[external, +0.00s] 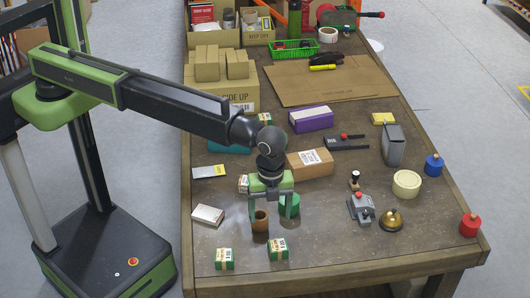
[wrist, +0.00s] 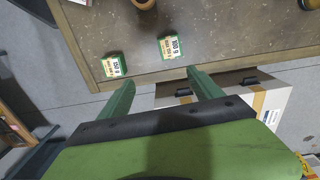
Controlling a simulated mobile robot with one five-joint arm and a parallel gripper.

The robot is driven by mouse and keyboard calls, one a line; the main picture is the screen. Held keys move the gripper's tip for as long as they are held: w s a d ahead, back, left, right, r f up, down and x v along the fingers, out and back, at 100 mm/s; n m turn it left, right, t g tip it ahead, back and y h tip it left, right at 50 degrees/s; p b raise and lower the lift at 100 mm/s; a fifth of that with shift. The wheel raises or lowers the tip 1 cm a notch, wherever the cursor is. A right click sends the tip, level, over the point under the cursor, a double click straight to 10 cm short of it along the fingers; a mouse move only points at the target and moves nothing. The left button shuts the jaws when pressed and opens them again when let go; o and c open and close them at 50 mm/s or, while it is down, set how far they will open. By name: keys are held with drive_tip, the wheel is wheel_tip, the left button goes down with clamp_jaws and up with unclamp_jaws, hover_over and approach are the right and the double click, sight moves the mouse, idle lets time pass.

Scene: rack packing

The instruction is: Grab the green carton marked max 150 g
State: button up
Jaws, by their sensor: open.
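Two small green cartons with white-and-orange labels stand near the table's front edge. In the external view one is the left carton (external: 224,259) and the other the right carton (external: 278,249). In the wrist view the left carton (wrist: 115,66) seems to read 150 g and the right carton (wrist: 172,47) seems to read 300 g; the small print is hard to read. My gripper (external: 270,208) points down above the table, behind both cartons and apart from them. Its fingers, also in the wrist view (wrist: 161,78), are spread and empty.
A white box (external: 207,215) lies to the left. Another green-edged carton (external: 243,183) is partly hidden by my gripper. A grey stamping device (external: 361,208) and brass bell (external: 390,220) stand to the right.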

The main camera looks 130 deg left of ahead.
drive_tip(key=w+a+r, duration=0.1)
drive_tip(key=a+r, duration=0.1)
drive_tip(key=a, duration=0.1)
drive_tip(key=b, duration=1.3)
approach(278, 245)
wheel_tip(278, 245, down, 5)
drive_tip(key=shift+w+d+f, duration=0.1)
drive_tip(key=shift+f, duration=0.05)
wheel_tip(278, 245, down, 5)
drive_tip(key=b, duration=0.4)
drive_tip(key=shift+f+b, duration=0.1)
drive_tip(key=shift+b, duration=0.3)
drive_tip(key=shift+r, duration=0.2)
drive_tip(key=c, duration=1.5)
wheel_tip(278, 245, up, 5)
drive_tip(key=p, duration=0.5)
drive_tip(key=shift+f, duration=0.15)
drive_tip(key=s+d+r+p, duration=0.4)
drive_tip(key=d+r+p, duration=0.2)
drive_tip(key=d, duration=0.4)
drive_tip(key=shift+s+d+r, duration=0.15)
drive_tip(key=shift+s+d, duration=0.2)
drive_tip(key=shift+s, duration=0.05)
